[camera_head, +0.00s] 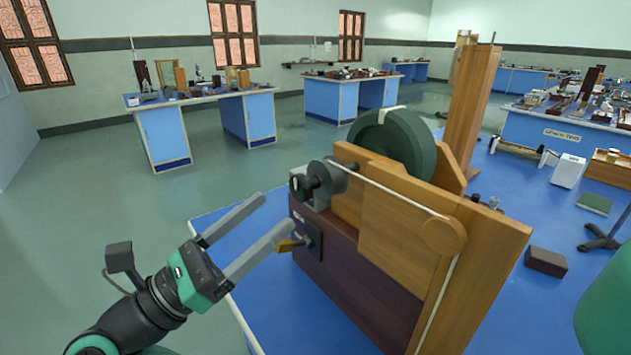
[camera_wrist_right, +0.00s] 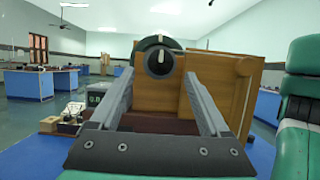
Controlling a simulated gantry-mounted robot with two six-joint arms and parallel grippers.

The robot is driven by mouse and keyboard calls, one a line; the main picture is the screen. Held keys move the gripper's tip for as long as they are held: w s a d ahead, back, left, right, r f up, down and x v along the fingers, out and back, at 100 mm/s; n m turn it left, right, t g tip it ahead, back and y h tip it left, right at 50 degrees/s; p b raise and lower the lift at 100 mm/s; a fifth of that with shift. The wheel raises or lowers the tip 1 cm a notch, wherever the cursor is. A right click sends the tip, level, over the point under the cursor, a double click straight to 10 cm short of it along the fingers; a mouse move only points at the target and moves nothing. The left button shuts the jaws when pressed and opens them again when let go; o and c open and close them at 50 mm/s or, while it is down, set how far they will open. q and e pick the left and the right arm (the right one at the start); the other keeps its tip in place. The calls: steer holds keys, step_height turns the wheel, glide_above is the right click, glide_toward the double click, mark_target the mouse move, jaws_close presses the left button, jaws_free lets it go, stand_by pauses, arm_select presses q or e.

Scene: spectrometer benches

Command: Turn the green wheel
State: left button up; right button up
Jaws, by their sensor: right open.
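The green wheel (camera_head: 412,138) is a thick dark green disc with a pale mark on its rim. It stands upright in a wooden frame (camera_head: 400,215) on the blue bench, its lower part hidden by the wood. In the right wrist view the wheel (camera_wrist_right: 146,44) shows behind a grey round pulley (camera_wrist_right: 160,62). My right gripper (camera_head: 276,211) is open, its two fingers apart with nothing between them. It is in front of the apparatus, lower than the wheel and apart from it. My left gripper is not in view.
A grey pulley (camera_head: 333,178) with a cord sits on the frame's near side, above a dark red-brown base (camera_head: 350,270). A small tan piece (camera_head: 290,244) juts from a black plate beside the lower finger. A tall wooden post (camera_head: 472,105) stands behind. Open floor lies left.

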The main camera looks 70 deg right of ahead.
steer(key=b+x, duration=0.2)
steer(key=x, duration=0.8)
steer(key=shift+s, duration=0.1)
jaws_close()
